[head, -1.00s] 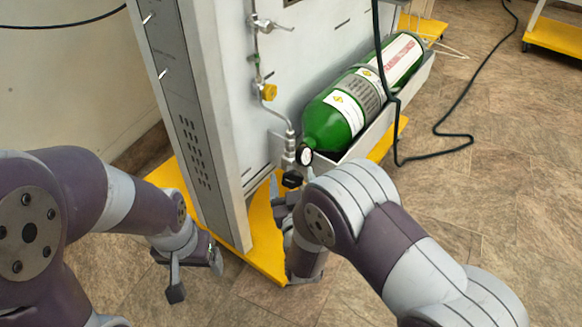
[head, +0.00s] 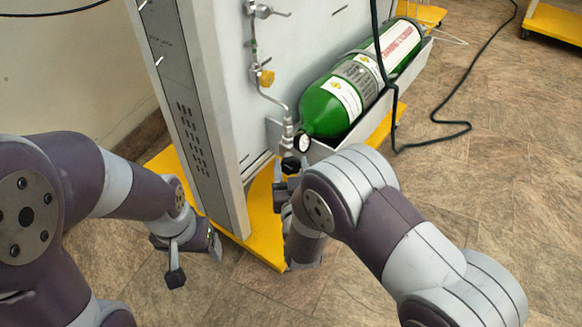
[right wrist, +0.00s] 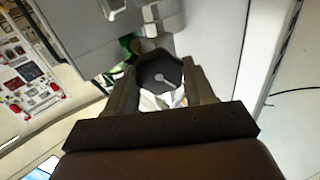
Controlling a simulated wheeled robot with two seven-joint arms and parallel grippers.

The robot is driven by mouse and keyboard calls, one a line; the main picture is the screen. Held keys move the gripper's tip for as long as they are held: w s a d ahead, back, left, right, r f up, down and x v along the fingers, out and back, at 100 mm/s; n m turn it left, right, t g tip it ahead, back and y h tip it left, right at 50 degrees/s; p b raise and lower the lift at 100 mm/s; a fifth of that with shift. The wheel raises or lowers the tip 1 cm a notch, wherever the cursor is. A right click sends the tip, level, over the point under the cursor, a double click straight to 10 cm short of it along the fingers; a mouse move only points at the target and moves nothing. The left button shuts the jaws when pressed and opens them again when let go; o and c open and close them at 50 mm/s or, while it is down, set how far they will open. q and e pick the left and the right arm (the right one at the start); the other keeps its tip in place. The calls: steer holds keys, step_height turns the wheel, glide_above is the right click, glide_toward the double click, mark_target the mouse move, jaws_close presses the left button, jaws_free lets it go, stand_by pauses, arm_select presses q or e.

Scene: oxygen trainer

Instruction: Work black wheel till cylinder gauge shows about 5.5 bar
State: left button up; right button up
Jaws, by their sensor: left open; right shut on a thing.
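The black wheel (head: 291,165) sits at the lower end of the valve line, beside the neck of the green cylinder (head: 322,108). My right gripper (head: 284,184) is shut on the wheel. In the right wrist view the wheel (right wrist: 160,70) is a dark, many-sided knob with a pale pointer mark, between the two fingers of my right gripper (right wrist: 163,82). The cylinder gauge (head: 302,143) is a small round white dial with a dark rim, just above the wheel; its reading is too small to make out. My left gripper (head: 196,262) is open and empty, low at the left.
The cylinder lies in a grey tray (head: 375,132) on the trainer panel (head: 225,90). A yellow valve knob (head: 267,78) is on the line above. A yellow base (head: 262,225) runs under the panel. A dark hose (head: 392,110) hangs in front of the cylinder.

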steer(key=m, duration=0.5)
steer(key=shift+w+d+r, duration=0.1)
steer(key=shift+w+r, duration=0.05)
steer(key=shift+r, duration=0.05)
arm_select(q)
steer(key=shift+f, duration=0.15)
arm_select(e)
steer(key=shift+m, duration=1.8)
steer(key=shift+r+m, duration=0.1)
steer(key=shift+m, duration=0.2)
